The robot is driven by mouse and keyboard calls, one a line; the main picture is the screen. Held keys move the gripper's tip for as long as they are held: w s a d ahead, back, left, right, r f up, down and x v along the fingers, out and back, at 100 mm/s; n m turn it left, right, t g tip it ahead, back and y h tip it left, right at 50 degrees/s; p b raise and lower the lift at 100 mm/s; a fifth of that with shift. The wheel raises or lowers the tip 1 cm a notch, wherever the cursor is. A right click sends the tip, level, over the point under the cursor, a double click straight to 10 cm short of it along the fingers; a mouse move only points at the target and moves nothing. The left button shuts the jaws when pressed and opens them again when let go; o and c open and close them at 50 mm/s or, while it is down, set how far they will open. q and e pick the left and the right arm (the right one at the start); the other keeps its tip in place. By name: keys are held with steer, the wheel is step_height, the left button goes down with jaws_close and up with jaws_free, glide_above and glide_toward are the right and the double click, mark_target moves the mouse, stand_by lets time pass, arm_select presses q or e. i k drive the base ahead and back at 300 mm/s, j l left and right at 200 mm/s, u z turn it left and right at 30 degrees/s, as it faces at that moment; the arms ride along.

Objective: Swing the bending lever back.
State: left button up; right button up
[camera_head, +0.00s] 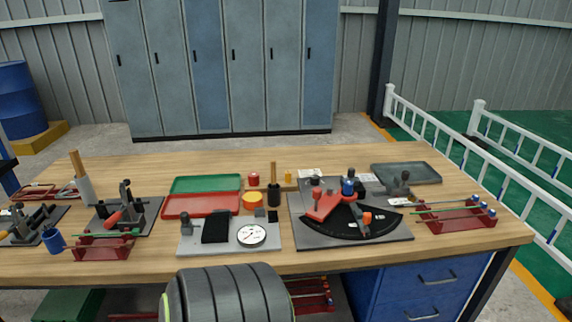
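The bending fixture has a grey base plate (300,234) on the right half of the workbench. On it lies a black, fan-shaped scale (350,227) with pale markings along its front edge. A red arm (325,204) reaches left from the pivot area, and a blue-topped post (348,187) stands near it. A dark bending lever (358,209) points toward the front right over the scale, with an orange-red knob (367,217) at its end. I cannot tell exactly how the red arm and lever join. Neither of my grippers is in view, and nothing touches the lever.
The wooden workbench (120,262) also holds a dial gauge (251,235), a red tray (202,206), a green tray (205,184), a grey tray (406,173), and red racks with rods (457,218) to the right. A dark ridged object (228,295) fills the bottom centre.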

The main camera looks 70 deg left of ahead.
mark_target(324, 205)
steer(key=u, duration=2)
